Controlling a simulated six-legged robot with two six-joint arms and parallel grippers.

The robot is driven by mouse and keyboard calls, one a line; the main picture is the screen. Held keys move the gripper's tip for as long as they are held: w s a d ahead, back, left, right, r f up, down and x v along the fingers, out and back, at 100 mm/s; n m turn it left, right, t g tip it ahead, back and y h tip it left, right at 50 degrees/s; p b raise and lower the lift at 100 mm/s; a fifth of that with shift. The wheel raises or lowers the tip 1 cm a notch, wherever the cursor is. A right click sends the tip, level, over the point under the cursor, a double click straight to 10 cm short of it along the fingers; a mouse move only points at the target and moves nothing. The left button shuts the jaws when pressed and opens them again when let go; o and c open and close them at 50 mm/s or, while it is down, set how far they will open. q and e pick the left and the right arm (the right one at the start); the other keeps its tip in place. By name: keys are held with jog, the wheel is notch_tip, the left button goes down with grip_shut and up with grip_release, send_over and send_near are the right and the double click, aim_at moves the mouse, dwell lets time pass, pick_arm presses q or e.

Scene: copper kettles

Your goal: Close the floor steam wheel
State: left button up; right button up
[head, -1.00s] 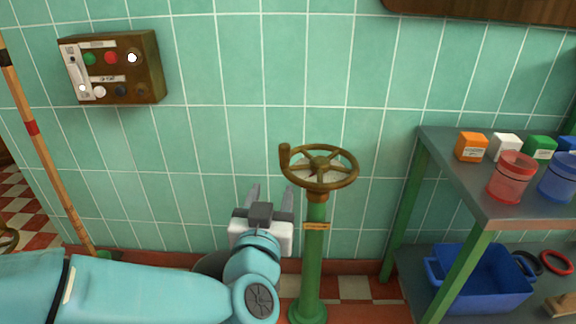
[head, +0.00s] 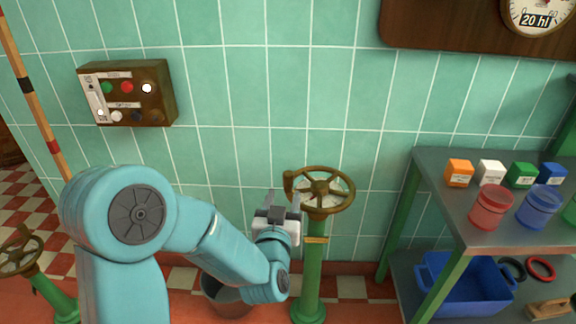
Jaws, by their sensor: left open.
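A brown steam wheel (head: 330,190) with spokes and a knob handle on its left side sits on a green floor post (head: 313,265) in front of the tiled wall. A second brown wheel (head: 20,252) on a green post stands at the far left edge, partly cut off. My left gripper (head: 284,202) is open and empty, its fingers pointing up just left of the nearer wheel, close to its knob. I cannot tell whether a finger touches the wheel. My right gripper is not in view.
A metal shelf (head: 440,185) at right holds small boxes and jars, with a blue crate (head: 462,285) below. A grey bucket (head: 222,295) stands behind my left arm. A control box (head: 128,92) and a gauge (head: 538,12) hang on the wall.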

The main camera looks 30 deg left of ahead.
aim_at(287, 183)
pick_arm(q)
jog(key=p+x, duration=0.2)
jog(key=x, duration=0.6)
jog(key=shift+f, duration=0.1)
grip_shut()
